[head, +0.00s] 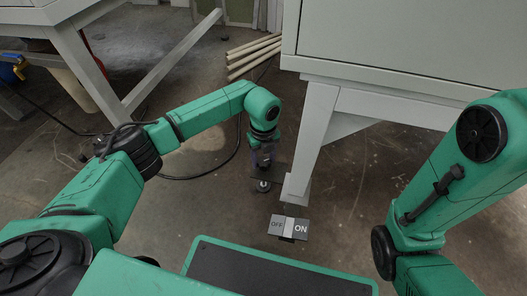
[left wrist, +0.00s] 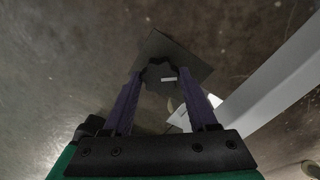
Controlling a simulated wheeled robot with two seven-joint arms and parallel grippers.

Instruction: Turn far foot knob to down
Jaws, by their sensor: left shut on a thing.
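The foot knob is a black lobed knob (left wrist: 158,69) with a small white marker, on a dark square plate (left wrist: 185,52) in the left wrist view. My left gripper (left wrist: 160,78) has its purple fingers on both sides of the knob and is shut on it. In the head view my left gripper (head: 262,166) reaches down beside the grey table leg (head: 312,140), over the dark plate (head: 276,171). The knob is largely hidden by the gripper there. My right arm shows at the right, but its gripper is out of the picture.
An OFF/ON switch plate (head: 289,226) lies near the leg's bottom. The big grey cabinet (head: 410,35) stands above the leg. Light poles (head: 253,55) and a dark cable lie on the floor behind. A second grey frame stands at upper left.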

